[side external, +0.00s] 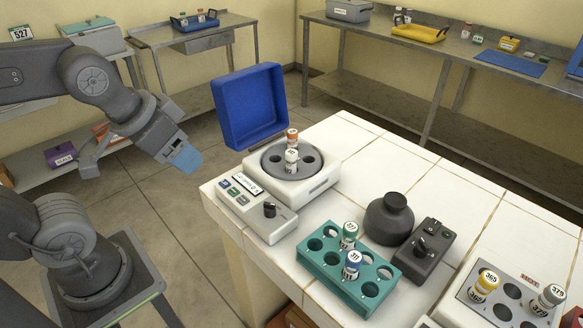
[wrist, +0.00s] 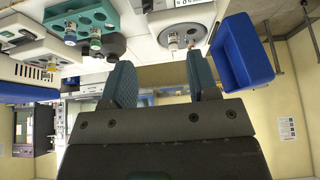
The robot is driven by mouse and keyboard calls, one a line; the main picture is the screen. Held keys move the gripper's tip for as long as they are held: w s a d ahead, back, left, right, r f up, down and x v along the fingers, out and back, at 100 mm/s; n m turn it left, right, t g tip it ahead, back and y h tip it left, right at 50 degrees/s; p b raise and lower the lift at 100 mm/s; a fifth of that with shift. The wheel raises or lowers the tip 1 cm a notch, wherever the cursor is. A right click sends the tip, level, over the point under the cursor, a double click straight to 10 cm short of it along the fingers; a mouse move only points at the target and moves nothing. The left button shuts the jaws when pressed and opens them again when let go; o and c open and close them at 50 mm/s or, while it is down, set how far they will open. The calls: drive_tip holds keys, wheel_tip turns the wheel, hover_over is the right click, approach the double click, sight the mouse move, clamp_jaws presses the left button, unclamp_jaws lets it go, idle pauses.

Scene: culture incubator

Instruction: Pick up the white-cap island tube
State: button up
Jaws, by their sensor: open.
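A tube with a white-looking cap (side external: 291,161) stands upright in the round grey rotor (side external: 272,168) of a white benchtop machine on the white-tiled island. An orange-capped tube (side external: 292,137) stands just behind it. Another tube with a pale grey-white cap (side external: 548,298), marked 373, stands in a block at the far right. My gripper (side external: 185,157) hangs left of the island, above the floor and apart from every tube. In the wrist view my gripper (wrist: 162,82) has its two fingers spread with nothing between them. The rotor machine (wrist: 158,30) shows beyond the fingers there, with its tubes small.
A blue open bin-like lid (side external: 248,105) rises behind the rotor machine. A teal rack (side external: 352,268) holds green- and blue-capped tubes. A dark round vessel (side external: 389,220) and a black knob box (side external: 425,249) stand beside it. A yellow-capped tube (side external: 484,284) is in the right block.

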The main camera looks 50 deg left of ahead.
drive_tip(key=shift+o, duration=0.4)
drive_tip(key=n+g+y, duration=0.3)
drive_tip(key=n+y, duration=0.1)
drive_tip(key=n, duration=0.8)
hover_over(291, 152)
drive_tip(key=s+d, duration=0.2)
drive_tip(key=d, duration=0.2)
wheel_tip(291, 152, down, 4)
drive_tip(key=r, duration=0.1)
drive_tip(key=x, duration=0.8)
drive_tip(key=shift+s+a+f, duration=0.1)
drive_tip(key=shift+s+f, duration=0.25)
drive_tip(key=shift+f, duration=0.1)
drive_tip(key=shift+x, duration=2.6)
drive_tip(key=shift+w, duration=0.1)
drive_tip(key=shift+c, duration=0.3)
drive_tip(key=c, duration=0.9)
